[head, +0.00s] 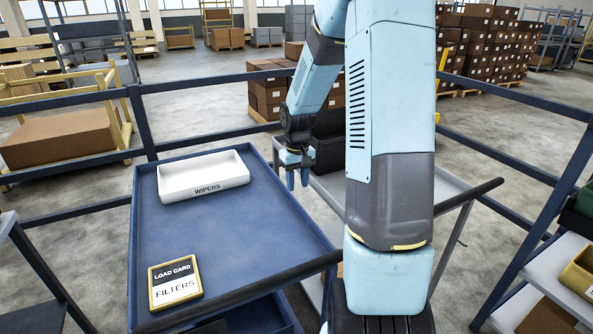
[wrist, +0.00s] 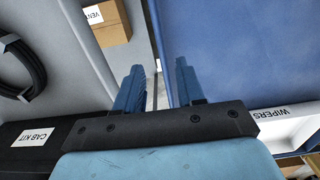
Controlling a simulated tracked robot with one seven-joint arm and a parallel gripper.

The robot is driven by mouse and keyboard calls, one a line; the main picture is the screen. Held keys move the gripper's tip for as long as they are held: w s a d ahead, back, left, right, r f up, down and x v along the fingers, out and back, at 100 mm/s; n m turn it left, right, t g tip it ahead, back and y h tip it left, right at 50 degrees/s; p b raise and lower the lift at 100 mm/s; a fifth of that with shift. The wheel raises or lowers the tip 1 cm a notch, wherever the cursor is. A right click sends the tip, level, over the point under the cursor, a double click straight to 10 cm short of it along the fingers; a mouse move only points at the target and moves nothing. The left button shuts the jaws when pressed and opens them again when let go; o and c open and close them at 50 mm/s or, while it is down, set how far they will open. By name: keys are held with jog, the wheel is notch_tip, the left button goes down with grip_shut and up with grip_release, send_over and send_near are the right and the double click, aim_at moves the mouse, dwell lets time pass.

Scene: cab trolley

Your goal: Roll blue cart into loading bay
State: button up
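The blue cart (head: 235,235) stands at left in the head view, with a raised rim and a dark handle bar (head: 240,296) across its near end. Its blue tray also fills the right of the wrist view (wrist: 240,50). On it are a white WIPERS bin (head: 205,177) and a yellow-framed load card reading FILTERS (head: 175,282). My gripper (head: 297,180) is open over the cart's right edge. In the wrist view its two blue fingers (wrist: 158,88) are apart, with the cart's edge showing between them. I cannot tell their height above the rim. No marked loading bay is identifiable.
A grey cart (head: 330,183) stands close on the right, partly behind my arm. It carries a black CAB KIT box (wrist: 30,145), a VENT carton (wrist: 107,22) and a black coil (wrist: 22,68). Dark blue rails (head: 200,140) run behind. Shelving (head: 545,262) stands at right.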

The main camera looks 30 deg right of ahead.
aim_at(298, 202)
notch_tip(298, 202, down, 8)
jog(key=shift+f, duration=0.15)
dwell(0.3)
jog(key=shift+c, duration=0.2)
grip_shut()
dwell(1.2)
